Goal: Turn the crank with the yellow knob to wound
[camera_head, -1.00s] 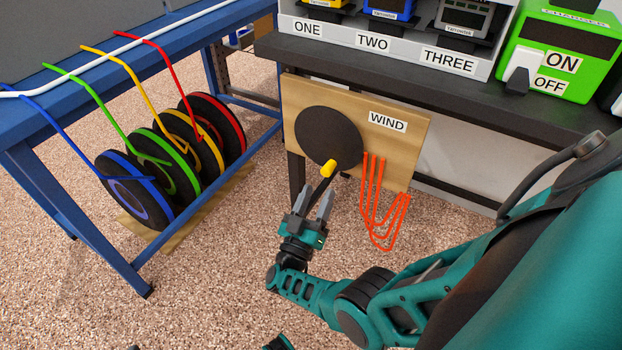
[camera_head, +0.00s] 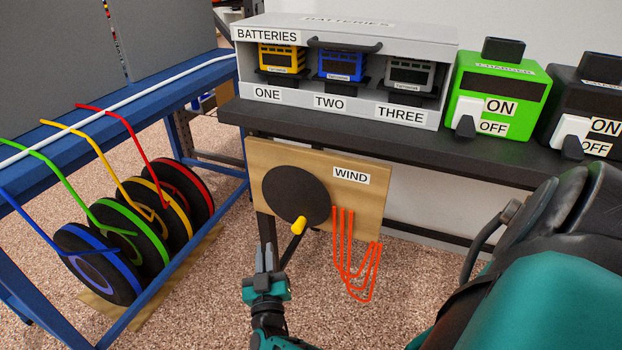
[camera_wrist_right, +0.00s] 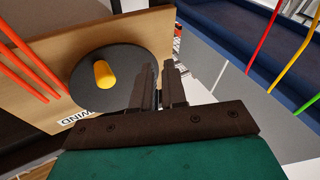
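The crank is a dark round disc (camera_head: 290,192) on a wooden board (camera_head: 375,205) labelled WIND. Its yellow knob (camera_head: 299,225) sticks out near the disc's lower edge in the head view. The right wrist view also shows the knob (camera_wrist_right: 103,74) and the disc (camera_wrist_right: 120,68). My right gripper (camera_head: 264,256) is below and left of the knob, apart from it and empty. My left gripper is not in view.
Orange bent rods (camera_head: 352,270) hang at the board's lower right. A dark bench (camera_head: 350,139) above holds a battery box (camera_head: 345,35) and a green switch unit (camera_head: 500,90). Coloured spools (camera_head: 105,262) stand under the blue table (camera_head: 215,72) at left. Speckled floor lies below.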

